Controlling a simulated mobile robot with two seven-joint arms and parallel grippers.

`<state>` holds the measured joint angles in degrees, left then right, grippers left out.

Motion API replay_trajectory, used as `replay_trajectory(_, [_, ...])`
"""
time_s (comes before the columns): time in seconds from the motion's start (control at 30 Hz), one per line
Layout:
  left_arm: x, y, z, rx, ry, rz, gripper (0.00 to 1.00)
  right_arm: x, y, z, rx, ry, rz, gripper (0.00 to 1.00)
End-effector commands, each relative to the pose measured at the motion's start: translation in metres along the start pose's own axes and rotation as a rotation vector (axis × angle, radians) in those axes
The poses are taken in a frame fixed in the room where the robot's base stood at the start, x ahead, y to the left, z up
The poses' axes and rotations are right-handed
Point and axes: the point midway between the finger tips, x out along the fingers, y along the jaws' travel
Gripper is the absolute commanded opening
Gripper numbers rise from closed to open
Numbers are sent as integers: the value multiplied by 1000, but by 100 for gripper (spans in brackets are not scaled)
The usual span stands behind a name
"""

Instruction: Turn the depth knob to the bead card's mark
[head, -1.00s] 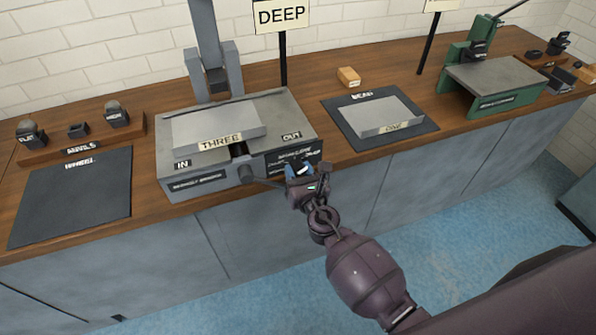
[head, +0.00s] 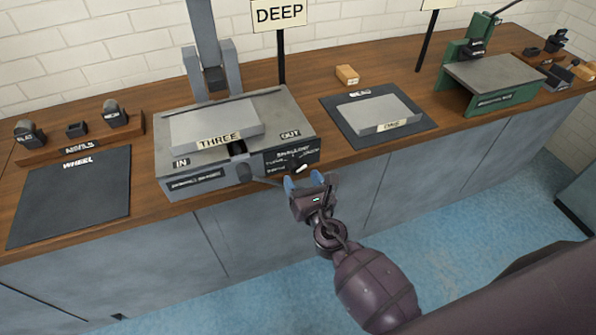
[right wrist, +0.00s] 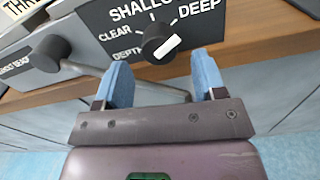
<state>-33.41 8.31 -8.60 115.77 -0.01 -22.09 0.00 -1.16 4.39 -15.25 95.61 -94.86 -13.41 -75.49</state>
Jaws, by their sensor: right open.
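The depth knob (right wrist: 159,43) is a small black dial on the front panel of the grey machine (head: 283,110), under the labels CLEAR, SHALLOW and DEEP. Its white bar slants up to the right, roughly toward DEEP; I cannot tell exactly which end points. The knob also shows in the head view (head: 301,169). My right gripper (right wrist: 162,80) is open and empty, its blue fingers just below and apart from the knob. It also shows in the head view (head: 304,181). A card reading DEEP (head: 279,13) stands on a post behind the machine. My left gripper is out of view.
A crank handle (right wrist: 62,52) sticks out left of the knob, its arm passing behind my fingers. A plate marked THREE (head: 215,124) lies on the machine. A BEAD mat (head: 341,121) with a grey plate lies right, a WHEEL mat (head: 70,200) left.

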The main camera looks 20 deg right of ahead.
Motion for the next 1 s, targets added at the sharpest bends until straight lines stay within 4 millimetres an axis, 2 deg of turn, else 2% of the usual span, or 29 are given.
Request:
replay_trajectory(0.03, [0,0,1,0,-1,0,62,-11,0,-1,0,3,0,64])
replay_trajectory(0.2, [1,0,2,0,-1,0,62,-40,-1,-2,-1,3,-1,64])
replay_trajectory(0.4, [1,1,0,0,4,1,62,-62,0,-1,-1,2,0,64])
replay_trajectory(0.6, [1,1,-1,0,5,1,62,-68,0,0,0,1,0,64])
replay_trajectory(1.0, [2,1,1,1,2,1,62,-68,0,0,0,1,0,64])
